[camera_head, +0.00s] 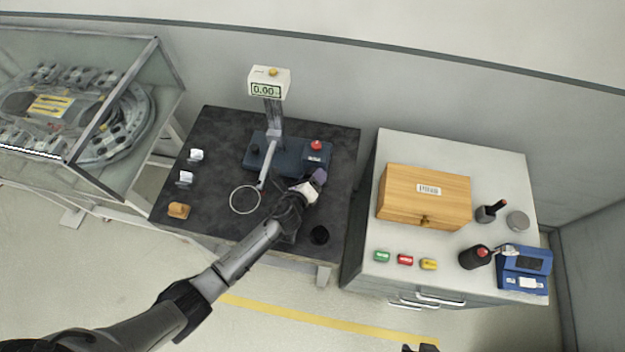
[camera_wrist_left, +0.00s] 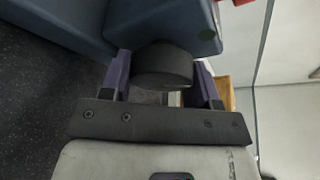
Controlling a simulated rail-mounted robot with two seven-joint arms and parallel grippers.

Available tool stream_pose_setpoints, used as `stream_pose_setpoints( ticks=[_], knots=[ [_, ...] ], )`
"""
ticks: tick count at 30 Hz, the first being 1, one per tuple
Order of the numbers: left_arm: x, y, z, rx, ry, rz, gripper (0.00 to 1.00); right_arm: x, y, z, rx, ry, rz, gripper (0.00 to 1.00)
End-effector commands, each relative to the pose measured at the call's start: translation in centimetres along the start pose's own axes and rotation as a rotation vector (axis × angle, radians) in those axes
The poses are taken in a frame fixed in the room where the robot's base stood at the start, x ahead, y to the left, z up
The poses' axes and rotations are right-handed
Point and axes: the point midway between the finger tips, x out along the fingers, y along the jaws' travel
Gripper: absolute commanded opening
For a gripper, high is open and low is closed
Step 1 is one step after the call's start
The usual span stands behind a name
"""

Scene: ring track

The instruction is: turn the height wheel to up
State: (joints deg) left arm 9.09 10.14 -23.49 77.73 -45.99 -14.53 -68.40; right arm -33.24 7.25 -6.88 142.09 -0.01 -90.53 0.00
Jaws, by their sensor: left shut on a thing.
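The height wheel, a dark round knob (camera_wrist_left: 163,66), sits between the two purple fingers of my left gripper (camera_wrist_left: 165,82) in the left wrist view. The fingers are shut on its sides. In the head view my left gripper (camera_head: 316,180) is at the front right of the instrument's blue base (camera_head: 287,156) and hides the wheel. The instrument has a grey column (camera_head: 273,118) with a display (camera_head: 266,89) reading 0.00 on top. The wheel's up marking cannot be made out. A dark tip at the bottom edge seems to be my right gripper (camera_head: 421,348), mostly cut off.
A red button (camera_head: 316,145) is on the base, close behind my left gripper. A thin ring (camera_head: 245,199) stands out left of my arm. The black table (camera_head: 222,130) carries small white blocks and an orange block (camera_head: 178,210). A wooden box (camera_head: 424,192) is on the right cabinet.

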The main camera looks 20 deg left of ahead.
Motion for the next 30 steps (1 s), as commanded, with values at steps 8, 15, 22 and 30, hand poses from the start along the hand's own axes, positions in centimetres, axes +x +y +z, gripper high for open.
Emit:
stream_pose_setpoints(
  ticks=[8, 15, 22, 30],
  knots=[
    [0.1, 0.1, -0.2, -0.176, -0.001, -0.073, 0.32, 2.0, -0.2, 0.6, 0.004, 0.0, -0.003, 0.43],
    [0.0, 0.0, 0.0, -0.266, -0.001, -0.111, 0.32, 2.8, -0.4, 0.8, 0.009, 0.001, -0.007, 0.43],
    [0.0, -0.1, 0.0, -0.304, -0.001, -0.126, 0.32, 3.1, -0.4, 0.9, 0.01, 0.001, -0.008, 0.43],
    [0.0, -0.2, 0.1, -0.31, 0.0, -0.128, 0.32, 3.1, -0.4, 0.9, 0.008, 0.001, -0.007, 0.43]
  ],
)
